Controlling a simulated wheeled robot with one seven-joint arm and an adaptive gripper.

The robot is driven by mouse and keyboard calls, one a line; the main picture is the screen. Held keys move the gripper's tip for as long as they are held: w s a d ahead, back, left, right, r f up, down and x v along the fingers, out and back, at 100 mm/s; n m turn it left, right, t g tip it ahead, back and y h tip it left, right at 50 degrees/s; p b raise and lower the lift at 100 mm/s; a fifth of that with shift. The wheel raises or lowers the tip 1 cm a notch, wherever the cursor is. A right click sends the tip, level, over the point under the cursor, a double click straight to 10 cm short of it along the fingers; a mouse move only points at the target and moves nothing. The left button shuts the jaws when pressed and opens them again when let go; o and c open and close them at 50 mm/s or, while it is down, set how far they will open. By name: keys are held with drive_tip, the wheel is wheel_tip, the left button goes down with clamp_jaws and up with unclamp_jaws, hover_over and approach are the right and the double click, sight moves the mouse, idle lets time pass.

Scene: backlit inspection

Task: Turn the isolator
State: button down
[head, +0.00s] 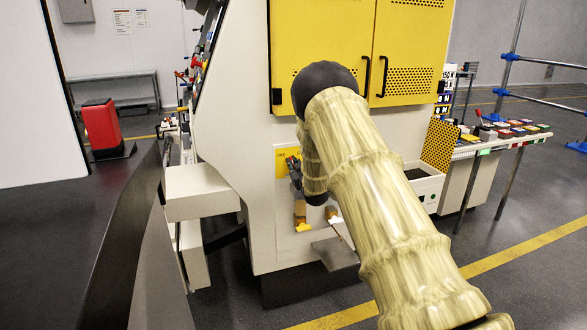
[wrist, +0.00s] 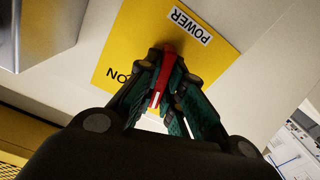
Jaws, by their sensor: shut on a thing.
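The isolator's red handle (wrist: 164,75) shows in the wrist view on a yellow plate (wrist: 125,45). The plate has a white POWER label (wrist: 189,25) and the word ON, both upside down in this view. The handle runs nearly up and down in the picture. My gripper (wrist: 167,68) has a dark green-padded finger on each side of the handle and is shut on it. In the head view the yellow plate (head: 281,157) is low on the machine's front, and my gripper (head: 294,166) is against it, partly hidden by my arm.
Yellow cabinet doors (head: 420,45) with black handles are above the plate. A white bin (head: 425,185) and a table of coloured items (head: 500,135) stand at right. A grey box (head: 200,190) juts out at left. Open floor lies at front right.

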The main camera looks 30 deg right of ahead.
drive_tip(key=n+b, duration=0.1)
drive_tip(key=n, duration=0.4)
drive_tip(key=shift+f+n+b, duration=0.2)
drive_tip(key=shift+n+b, duration=0.1)
drive_tip(key=shift+b, duration=0.1)
idle(0.4)
drive_tip(key=c, duration=1.5)
unclamp_jaws()
drive_tip(key=shift+c, duration=0.2)
drive_tip(key=shift+s+r, duration=0.1)
drive_tip(key=shift+s, duration=0.1)
drive_tip(key=v, duration=1.1)
drive_tip(key=shift+s, duration=0.35)
drive_tip(key=shift+a, duration=0.15)
